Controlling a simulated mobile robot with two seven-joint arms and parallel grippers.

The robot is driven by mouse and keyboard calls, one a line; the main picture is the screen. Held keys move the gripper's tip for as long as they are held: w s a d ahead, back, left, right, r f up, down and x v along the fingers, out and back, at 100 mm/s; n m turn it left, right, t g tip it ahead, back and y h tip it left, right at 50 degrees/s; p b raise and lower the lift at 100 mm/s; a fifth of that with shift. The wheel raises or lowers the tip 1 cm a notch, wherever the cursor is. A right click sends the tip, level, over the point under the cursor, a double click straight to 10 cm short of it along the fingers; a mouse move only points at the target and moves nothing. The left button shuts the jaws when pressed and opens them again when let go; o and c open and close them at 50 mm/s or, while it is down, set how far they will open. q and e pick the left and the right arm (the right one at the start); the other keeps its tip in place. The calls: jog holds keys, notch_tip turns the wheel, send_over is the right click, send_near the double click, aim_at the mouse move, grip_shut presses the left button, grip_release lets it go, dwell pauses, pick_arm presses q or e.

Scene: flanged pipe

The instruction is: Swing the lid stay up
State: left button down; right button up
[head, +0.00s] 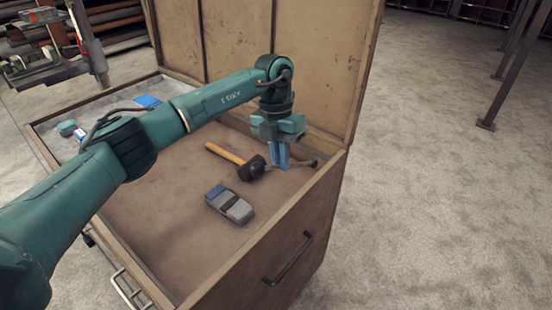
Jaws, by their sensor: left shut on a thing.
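The lid stay (304,163) shows as a short dark bar along the inside of the chest's right wall, near the foot of the raised lid (325,65). My left gripper (280,165) reaches in from the left over the chest and points down at the stay. Its blue fingers are shut on the stay's near end, low in the chest; the fingers hide the exact grip. The lid stands open and upright at the back. My right gripper is not in view.
The open brown chest (165,250) holds a hammer (225,154) and a grey device with a blue end (230,204), both close to my left gripper. Small blue items lie at the far left. Concrete floor (430,200) is clear to the right.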

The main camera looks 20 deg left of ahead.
pick_arm(q)
jog(key=shift+w+d+r+g+p, duration=0.25)
jog(key=shift+w+r+g+p, duration=0.25)
jog(key=shift+r, duration=0.3)
jog(key=shift+w, duration=0.15)
jog(key=c, duration=1.5)
grip_release()
jog(key=p+v, duration=0.2)
jog(key=v, duration=1.1)
jog(key=shift+d, duration=0.2)
jog(key=shift+r, duration=0.1)
jog(key=shift+c, duration=0.3)
